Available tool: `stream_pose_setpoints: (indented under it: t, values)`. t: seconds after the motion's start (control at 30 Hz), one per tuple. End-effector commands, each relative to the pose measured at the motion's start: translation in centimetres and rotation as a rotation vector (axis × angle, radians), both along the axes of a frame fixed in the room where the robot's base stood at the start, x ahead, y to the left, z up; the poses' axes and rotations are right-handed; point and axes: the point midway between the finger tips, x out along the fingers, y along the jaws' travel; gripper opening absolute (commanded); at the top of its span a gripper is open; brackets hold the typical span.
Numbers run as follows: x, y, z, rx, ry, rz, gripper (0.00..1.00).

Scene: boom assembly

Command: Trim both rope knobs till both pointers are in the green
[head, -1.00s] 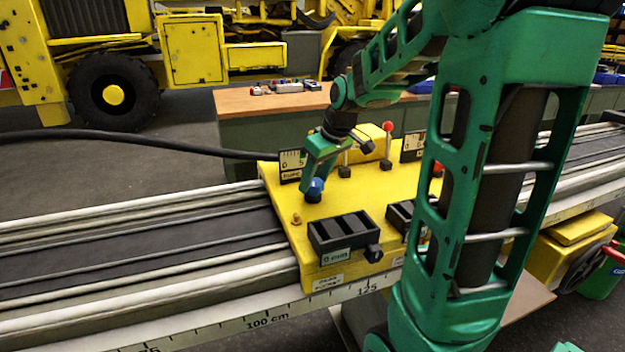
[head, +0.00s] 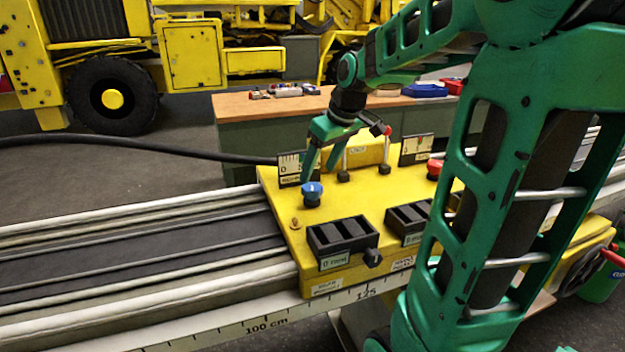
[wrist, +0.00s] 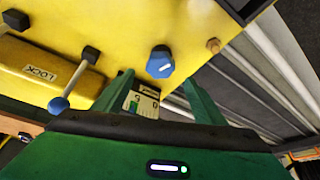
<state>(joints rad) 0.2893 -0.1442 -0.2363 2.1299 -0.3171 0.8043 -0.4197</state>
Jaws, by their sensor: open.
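A blue knob (head: 312,188) with a white mark stands on top of the yellow carriage (head: 360,205). It also shows in the wrist view (wrist: 160,66), just beyond the fingertips. A red knob (head: 434,164) is farther right, partly covered by my arm. A scale plate (head: 290,166) stands behind the blue knob and a second one (head: 416,149) behind the red knob. Their pointers are too small to read. In the wrist view, part of a plate (wrist: 140,104) shows between the fingers. My gripper (head: 318,172) is open and empty, above and behind the blue knob, apart from it.
Two black boxes with green labels (head: 342,240) (head: 408,222) sit at the carriage front. A lever with a blue ball (wrist: 58,104) stands near a LOCK label in the wrist view. The carriage rides on a long rail (head: 140,250). A bench (head: 240,105) stands behind.

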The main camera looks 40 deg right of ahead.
Motion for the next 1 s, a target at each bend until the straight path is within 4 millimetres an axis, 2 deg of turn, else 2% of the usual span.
stream_pose_setpoints:
  t: [0.1,0.33,1.0]
  values:
    - [-0.7,-0.2,2.0,-0.002,-0.004,-0.002,0.65]
    - [-1.6,-0.3,4.2,-0.001,-0.002,0.000,0.65]
    - [-1.8,-0.3,4.4,0.000,0.000,-0.001,0.65]
